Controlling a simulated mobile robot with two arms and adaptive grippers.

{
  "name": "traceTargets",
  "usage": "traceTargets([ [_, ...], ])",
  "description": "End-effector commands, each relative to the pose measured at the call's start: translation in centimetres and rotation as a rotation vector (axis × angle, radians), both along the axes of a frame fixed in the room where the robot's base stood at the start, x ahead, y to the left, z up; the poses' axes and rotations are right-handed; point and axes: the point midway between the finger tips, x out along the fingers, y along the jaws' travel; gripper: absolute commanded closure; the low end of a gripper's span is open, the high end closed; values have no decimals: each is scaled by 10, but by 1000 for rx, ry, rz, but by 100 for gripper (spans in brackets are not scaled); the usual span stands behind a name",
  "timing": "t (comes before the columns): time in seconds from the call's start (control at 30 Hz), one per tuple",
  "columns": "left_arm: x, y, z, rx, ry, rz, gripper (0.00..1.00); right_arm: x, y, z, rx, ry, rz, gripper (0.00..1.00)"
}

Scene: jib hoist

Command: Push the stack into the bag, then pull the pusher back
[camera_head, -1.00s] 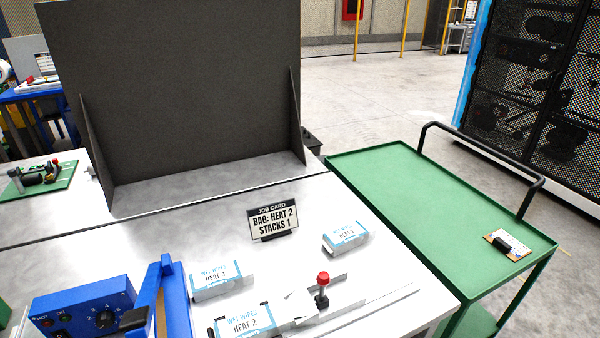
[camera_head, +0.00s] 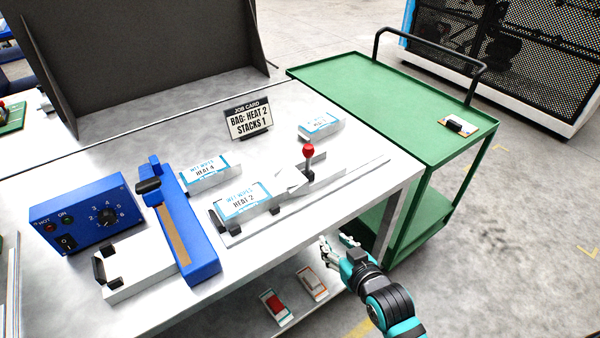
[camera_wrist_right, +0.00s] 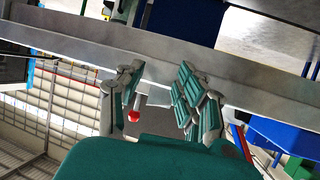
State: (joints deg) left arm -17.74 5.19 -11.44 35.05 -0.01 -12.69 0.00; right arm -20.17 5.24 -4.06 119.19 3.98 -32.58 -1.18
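The pusher, a grey block with a red-knobbed post (camera_head: 308,151), stands on a white rail (camera_head: 350,176) on the table. The open-mouthed bag labelled WET WIPES HEAT 2 (camera_head: 243,201) lies at the rail's left end, held by small black clips. A thin white stack (camera_head: 296,181) seems to lie between bag and pusher; its edges are hard to tell. My right gripper (camera_head: 335,246) is beyond the table's front edge, apart from the pusher. In the right wrist view its fingers (camera_wrist_right: 160,95) are spread and empty, with the red knob (camera_wrist_right: 134,115) beyond. My left gripper is not in view.
A job card (camera_head: 248,120) reads BAG: HEAT 2, STACKS 1. Packs HEAT 4 (camera_head: 208,172) and another (camera_head: 321,124) lie nearby. A blue sealer (camera_head: 185,225) stands left, a green cart (camera_head: 390,90) right. The table's front edge (camera_head: 330,222) lies between gripper and pusher.

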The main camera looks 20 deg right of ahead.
Motion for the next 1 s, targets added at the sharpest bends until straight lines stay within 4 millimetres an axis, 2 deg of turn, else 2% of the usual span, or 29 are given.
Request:
traceTargets([
  [0.03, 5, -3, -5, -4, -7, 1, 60, 4, -1, 24, 6, -62, -1, 64],
  [0.1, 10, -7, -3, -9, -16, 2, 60, 16, -3, 43, 19, -146, -8, 64],
  [0.2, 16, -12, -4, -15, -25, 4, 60, 29, -6, 69, 34, -264, -17, 64],
  [0.37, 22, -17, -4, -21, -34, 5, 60, 39, -10, 99, 51, -393, -27, 64],
  [0.57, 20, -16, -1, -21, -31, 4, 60, 56, -9, 106, 54, -420, -29, 64],
  [0.8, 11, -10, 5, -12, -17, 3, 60, 106, -5, 107, 54, -418, -28, 64],
  [1.0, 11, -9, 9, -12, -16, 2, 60, 150, -1, 106, 55, -416, -28, 64],
])
